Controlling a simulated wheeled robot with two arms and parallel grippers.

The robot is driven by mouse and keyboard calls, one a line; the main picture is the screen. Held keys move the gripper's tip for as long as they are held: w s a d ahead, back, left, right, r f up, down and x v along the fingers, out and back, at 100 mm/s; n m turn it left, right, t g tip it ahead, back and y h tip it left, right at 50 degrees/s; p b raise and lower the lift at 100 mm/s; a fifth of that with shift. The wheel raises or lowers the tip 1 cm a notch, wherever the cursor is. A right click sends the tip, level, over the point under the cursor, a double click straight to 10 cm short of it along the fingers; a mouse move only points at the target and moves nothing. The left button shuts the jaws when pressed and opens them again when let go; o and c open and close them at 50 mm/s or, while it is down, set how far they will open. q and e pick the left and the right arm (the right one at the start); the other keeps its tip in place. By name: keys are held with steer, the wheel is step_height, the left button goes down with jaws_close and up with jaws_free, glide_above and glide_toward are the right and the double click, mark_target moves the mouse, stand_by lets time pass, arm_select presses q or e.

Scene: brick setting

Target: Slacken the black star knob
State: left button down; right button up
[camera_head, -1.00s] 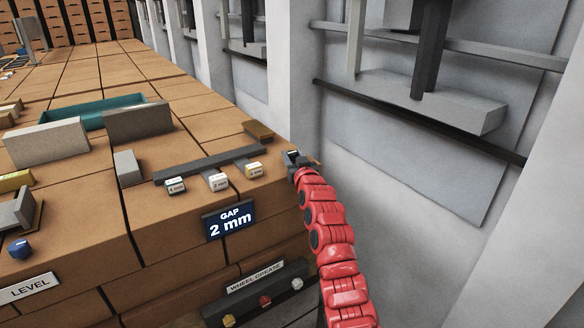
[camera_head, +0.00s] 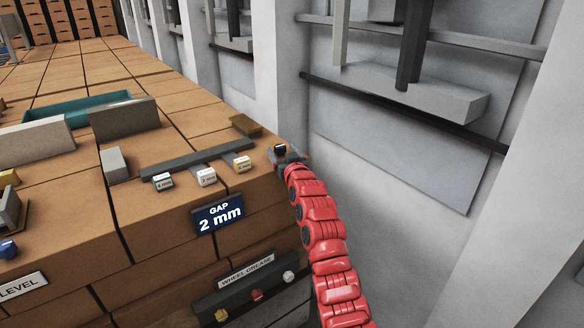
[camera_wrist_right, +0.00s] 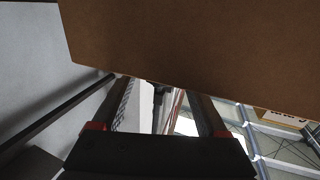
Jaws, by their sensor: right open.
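I cannot make out the black star knob for certain in either view. My left gripper is not in view.
A brown block (camera_wrist_right: 190,50) fills the upper wrist view, close above the fingers. The bench (camera_head: 165,135) carries a "GAP 2 mm" sign (camera_head: 218,214), labelled white blocks (camera_head: 206,177) and a "WHEEL GREASE" panel (camera_head: 246,289). A grey wall (camera_head: 390,200) stands at right.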

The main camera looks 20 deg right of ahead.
steer(key=s+b, duration=0.2)
steer(key=s, duration=1.4)
steer(key=shift+s+d, duration=0.3)
steer(key=shift+s, duration=0.1)
